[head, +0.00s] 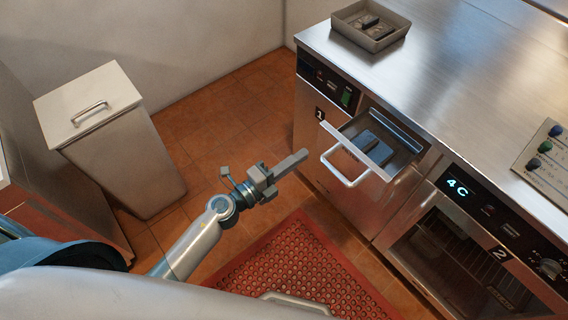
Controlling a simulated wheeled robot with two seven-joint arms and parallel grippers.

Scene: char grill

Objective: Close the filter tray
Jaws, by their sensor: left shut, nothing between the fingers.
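The filter tray (404,158) is a metal drawer pulled out from the steel cabinet front at the right. A pale bar handle (347,172) is on its front, and dark blue-grey blocks (377,147) lie inside it. My left gripper (304,155) is shut and empty. In the picture its fingertips are just left of the tray's front and handle, with a small gap between. My right gripper is not in view.
A steel counter (450,70) tops the cabinet and carries a square metal pan (371,27) and a control panel (543,157). A glass-fronted unit (450,262) is right of the tray. A lidded bin (116,145) stands left. A red mat (290,265) lies on the tiled floor.

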